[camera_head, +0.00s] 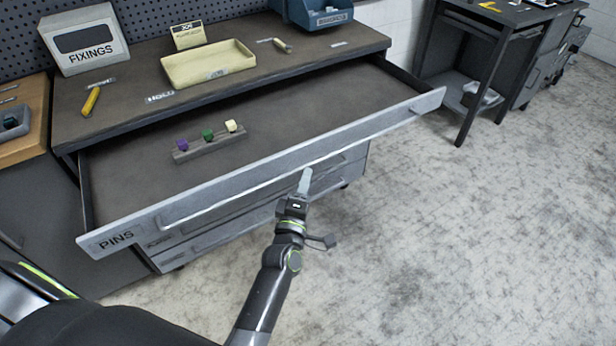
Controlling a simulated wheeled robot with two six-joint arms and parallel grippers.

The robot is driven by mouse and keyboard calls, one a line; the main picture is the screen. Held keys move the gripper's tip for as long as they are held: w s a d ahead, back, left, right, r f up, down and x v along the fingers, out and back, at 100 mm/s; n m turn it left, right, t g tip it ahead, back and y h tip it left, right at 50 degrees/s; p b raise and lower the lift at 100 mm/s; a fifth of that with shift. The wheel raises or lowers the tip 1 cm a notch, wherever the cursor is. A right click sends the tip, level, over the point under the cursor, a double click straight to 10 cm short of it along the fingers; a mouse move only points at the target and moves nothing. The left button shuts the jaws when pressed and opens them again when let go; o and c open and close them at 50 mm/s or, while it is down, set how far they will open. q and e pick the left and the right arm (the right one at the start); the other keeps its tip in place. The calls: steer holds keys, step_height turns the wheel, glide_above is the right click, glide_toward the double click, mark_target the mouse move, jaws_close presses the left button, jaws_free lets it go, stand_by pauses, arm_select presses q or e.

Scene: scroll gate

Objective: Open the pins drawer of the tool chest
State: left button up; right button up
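The pins drawer (115,240) is the top drawer of the grey tool chest (362,46), with a "PINS" label at the left of its front. It is pulled far out, and its inside shows. A rack (210,147) with a purple, a green and a cream pin stands inside. A long bar handle (190,215) runs along the drawer front.
On the chest top are a "FIXINGS" box (84,38), a cream tray (208,65), a yellow tool (91,101) and a blue bin (316,12). More closed drawers (215,231) lie below the open one. The floor (470,230) to the right is clear.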

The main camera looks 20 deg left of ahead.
arm_select(q)
steer(key=shift+s+f+b, duration=0.15)
steer(key=shift+s+b, duration=0.3)
steer(key=shift+s, duration=0.35)
steer(key=s+a+f+m+g+h+p, duration=0.1)
steer(key=s+f+m+g, duration=0.3)
steer(key=f, duration=0.7)
steer(key=s+a+f+m+g+p, duration=0.1)
steer(key=s+f+m+g, duration=0.2)
steer(key=s+f, duration=0.55)
steer(key=s+a+f+m+g+h+p, duration=0.1)
steer(key=s+f+m+g, duration=0.25)
steer(key=f, duration=0.95)
steer(key=s+a+f+m+g, duration=0.2)
steer(key=s+f, duration=0.1)
steer(key=s, duration=0.7)
steer(key=s+a+f+m+g+p, duration=0.1)
steer(key=s+a+f+m+g, duration=0.1)
steer(key=s, duration=0.8)
steer(key=s+a+f+m+g+y, duration=0.1)
steer(key=s+a+f+m+g, duration=0.1)
steer(key=s+f, duration=0.4)
steer(key=s+a+g, duration=0.1)
steer(key=s+a, duration=0.1)
steer(key=s, duration=0.2)
steer(key=shift+f+m+g, duration=0.25)
steer(key=shift+m+g, duration=0.1)
steer(key=shift+w, duration=0.1)
